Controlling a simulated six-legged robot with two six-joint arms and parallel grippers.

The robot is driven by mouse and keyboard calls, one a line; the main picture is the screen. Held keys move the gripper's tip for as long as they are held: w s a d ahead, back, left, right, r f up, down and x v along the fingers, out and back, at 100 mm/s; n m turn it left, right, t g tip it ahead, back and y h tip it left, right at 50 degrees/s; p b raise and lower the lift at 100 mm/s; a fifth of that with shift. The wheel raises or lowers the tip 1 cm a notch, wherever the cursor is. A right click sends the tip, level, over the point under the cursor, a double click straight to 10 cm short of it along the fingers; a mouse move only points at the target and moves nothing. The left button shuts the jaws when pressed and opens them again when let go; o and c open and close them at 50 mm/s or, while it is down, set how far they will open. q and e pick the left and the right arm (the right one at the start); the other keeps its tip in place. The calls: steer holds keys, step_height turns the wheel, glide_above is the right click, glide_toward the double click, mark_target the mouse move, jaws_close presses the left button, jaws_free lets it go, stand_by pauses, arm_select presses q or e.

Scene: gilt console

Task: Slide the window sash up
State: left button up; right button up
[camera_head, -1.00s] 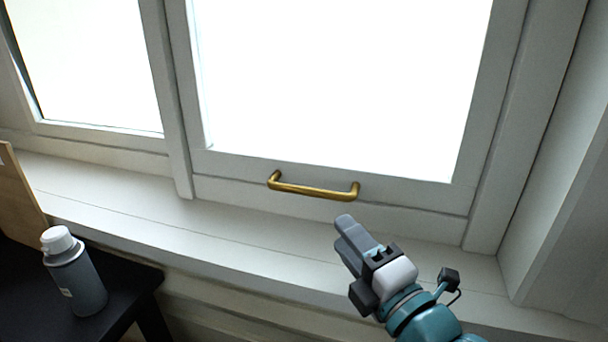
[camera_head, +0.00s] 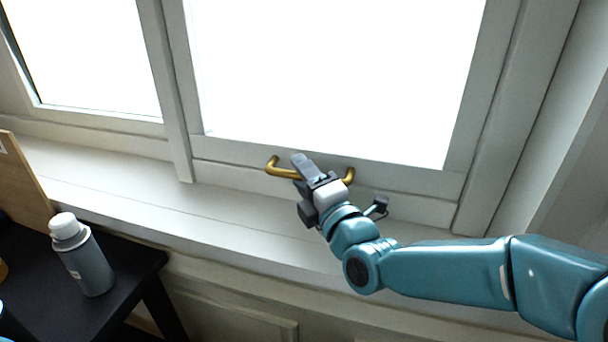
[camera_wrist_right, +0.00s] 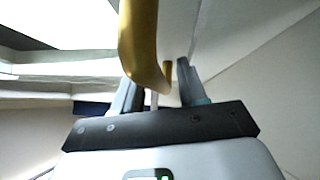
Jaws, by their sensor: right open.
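The window sash (camera_head: 400,174) has a pale frame around a bright pane, and its bottom rail sits low, close above the sill. A brass bar handle (camera_head: 281,171) is fixed on that rail. My right gripper (camera_head: 301,161) is at the middle of the handle and hides part of the bar in the head view. In the right wrist view the brass handle (camera_wrist_right: 140,45) runs close in front of the open fingers (camera_wrist_right: 158,85). I cannot tell whether the fingers touch it. My left gripper is not in view.
A grey bottle with a white cap (camera_head: 87,262) stands on a dark table (camera_head: 130,262) at the lower left, beside a wooden board (camera_head: 22,185). The white sill (camera_head: 120,200) is clear. A window side wall (camera_head: 560,190) rises at the right.

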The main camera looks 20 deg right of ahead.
jaws_close()
step_height(320, 180, up, 14)
steer(key=p, duration=1.6)
glide_toward(304, 18)
steer(key=w+a+r, duration=0.1)
steer(key=a, duration=0.1)
steer(key=w+a+r, duration=0.1)
steer(key=w, duration=0.1)
steer(key=shift+w+a+r, duration=0.15)
steer(key=shift+w+a, duration=0.1)
steer(key=shift+a, duration=0.15)
jaws_free()
steer(key=shift+w, duration=0.1)
steer(key=b+v, duration=0.2)
steer(key=v, duration=1.4)
steer(key=shift+s, duration=0.2)
